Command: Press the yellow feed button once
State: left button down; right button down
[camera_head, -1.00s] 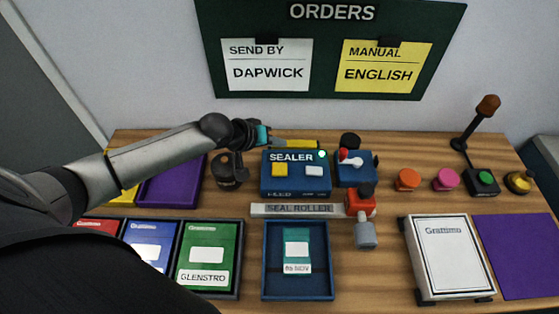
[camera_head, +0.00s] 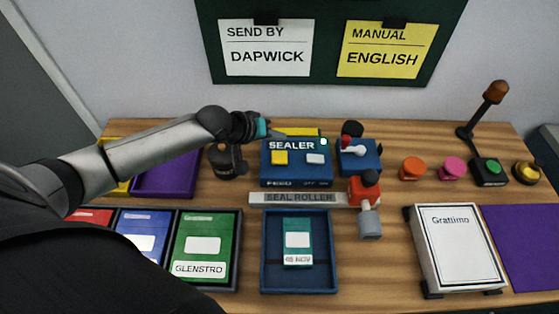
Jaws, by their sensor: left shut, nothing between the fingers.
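My right gripper is not in view.
A dark round device (camera_head: 226,160) stands left of the sealer, and a blue unit with a white lever (camera_head: 358,155) stands right. The seal roller bar (camera_head: 297,198) and a blue tray (camera_head: 299,288) lie in front. Orange (camera_head: 412,168) and pink (camera_head: 452,168) buttons are further right.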

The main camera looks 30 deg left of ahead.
aim_at(277, 160)
pick_arm(q)
notch_tip(277, 160, down, 4)
jog(key=b, duration=0.3)
jog(key=shift+r, duration=0.25)
jog(key=shift+f+b, duration=0.65)
jog(key=shift+f, duration=0.35)
dwell(0.7)
jog(key=shift+f, duration=0.1)
jog(key=shift+f, duration=0.3)
jog(key=shift+f, duration=0.55)
dwell(0.7)
dwell(0.3)
jog(key=shift+r+p, duration=0.95)
jog(key=shift+p, duration=0.15)
